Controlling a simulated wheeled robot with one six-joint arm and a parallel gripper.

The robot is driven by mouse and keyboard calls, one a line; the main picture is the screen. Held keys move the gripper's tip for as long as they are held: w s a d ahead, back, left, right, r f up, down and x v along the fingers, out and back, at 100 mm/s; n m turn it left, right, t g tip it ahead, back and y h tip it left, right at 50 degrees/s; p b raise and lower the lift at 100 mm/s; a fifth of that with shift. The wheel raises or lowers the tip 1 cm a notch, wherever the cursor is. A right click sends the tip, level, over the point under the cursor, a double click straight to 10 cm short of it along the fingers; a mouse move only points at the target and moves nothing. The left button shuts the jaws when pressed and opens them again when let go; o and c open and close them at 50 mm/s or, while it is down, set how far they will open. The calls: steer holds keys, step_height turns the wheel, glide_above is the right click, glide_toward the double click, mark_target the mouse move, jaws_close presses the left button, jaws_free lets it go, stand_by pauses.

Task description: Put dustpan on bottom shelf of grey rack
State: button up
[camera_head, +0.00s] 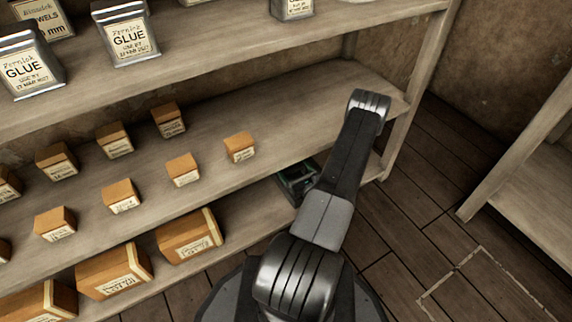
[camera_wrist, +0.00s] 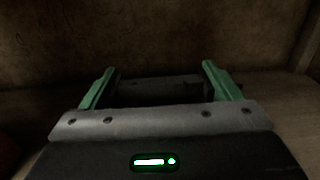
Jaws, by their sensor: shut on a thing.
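My gripper (camera_wrist: 158,72) shows two green fingers in the wrist view, shut on a dark thing between them, which I take to be the dustpan (camera_wrist: 160,90). It is dim there, and its full shape is hard to make out. In the head view my gripper (camera_head: 297,180) is partly hidden under the middle shelf of the grey rack (camera_head: 250,105), low at the right end of the bottom shelf (camera_head: 371,168). I cannot tell whether the dustpan touches that shelf.
Large orange boxes (camera_head: 190,235) stand on the bottom shelf to the left of my gripper. Glue tins (camera_head: 125,33) stand on the upper shelf. A rack post (camera_head: 402,130) stands right of my gripper. Another shelf unit (camera_head: 535,180) is further right.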

steer(key=shift+f+b, duration=1.6)
steer(key=shift+f, duration=1.8)
steer(key=shift+f, duration=0.6)
steer(key=o, duration=1.5)
steer(key=shift+o, duration=0.2)
steer(key=shift+s, duration=0.1)
steer(key=p+v, duration=0.3)
steer(key=v, duration=1)
steer(key=shift+s+d+p, duration=0.2)
steer(key=shift+s+p, duration=0.05)
steer(key=shift+p, duration=0.15)
steer(key=b+x, duration=0.4)
steer(key=x, duration=1)
steer(key=shift+r, duration=0.15)
